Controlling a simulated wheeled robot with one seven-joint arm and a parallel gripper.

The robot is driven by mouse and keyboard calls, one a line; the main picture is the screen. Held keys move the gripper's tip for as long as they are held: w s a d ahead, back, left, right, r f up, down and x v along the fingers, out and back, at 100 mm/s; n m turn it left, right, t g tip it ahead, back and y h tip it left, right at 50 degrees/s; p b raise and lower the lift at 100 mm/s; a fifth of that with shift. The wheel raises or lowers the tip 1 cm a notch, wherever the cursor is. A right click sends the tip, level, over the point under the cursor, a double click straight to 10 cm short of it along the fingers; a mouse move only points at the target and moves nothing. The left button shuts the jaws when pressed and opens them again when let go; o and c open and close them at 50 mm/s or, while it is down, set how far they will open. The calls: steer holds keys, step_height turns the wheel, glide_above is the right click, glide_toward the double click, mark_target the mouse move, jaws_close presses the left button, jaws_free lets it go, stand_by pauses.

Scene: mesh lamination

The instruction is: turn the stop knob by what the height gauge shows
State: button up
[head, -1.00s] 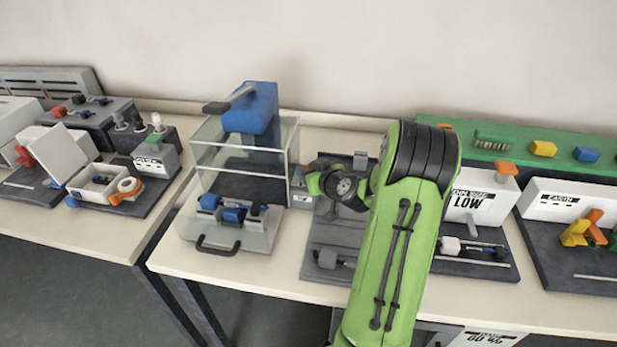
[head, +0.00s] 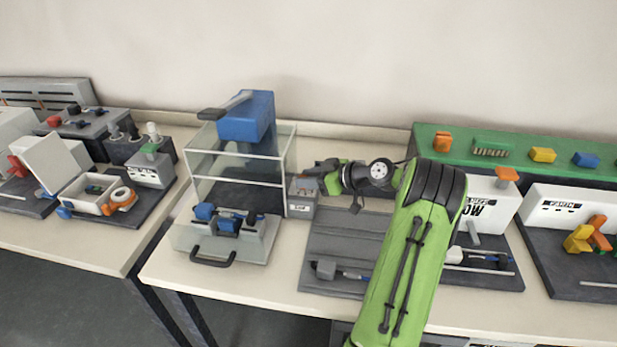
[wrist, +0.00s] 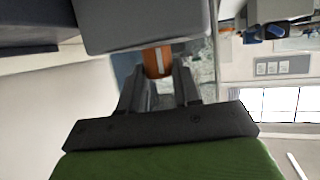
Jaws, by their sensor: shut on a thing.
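The stop knob appears to be the orange knob with a pale stripe (wrist: 157,62), seen in the wrist view against a grey housing (wrist: 145,22). My gripper (wrist: 160,88) has its two fingers on either side of this knob and is shut on it. In the head view my gripper (head: 318,170) is at the top of a small grey labelled box (head: 301,202), beside the clear-walled press; the fingers largely hide the knob there. A white panel (head: 492,198) behind my arm shows part of the word LOW. I cannot tell which item is the height gauge.
The clear guard with a blue press head (head: 248,118) stands just left of my gripper. A grey fixture plate (head: 345,228) lies in front. A green rack (head: 480,140) with coloured blocks runs along the back right.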

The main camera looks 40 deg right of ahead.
stand_by(0.3)
steer(key=o, duration=0.8)
steer(key=shift+c, duration=0.2)
steer(key=p+v, duration=0.3)
steer(key=v, duration=1.2)
steer(key=shift+s+d+p, duration=0.2)
steer(key=shift+s+p, duration=0.1)
steer(key=shift+p, duration=0.05)
steer(key=shift+r, duration=0.1)
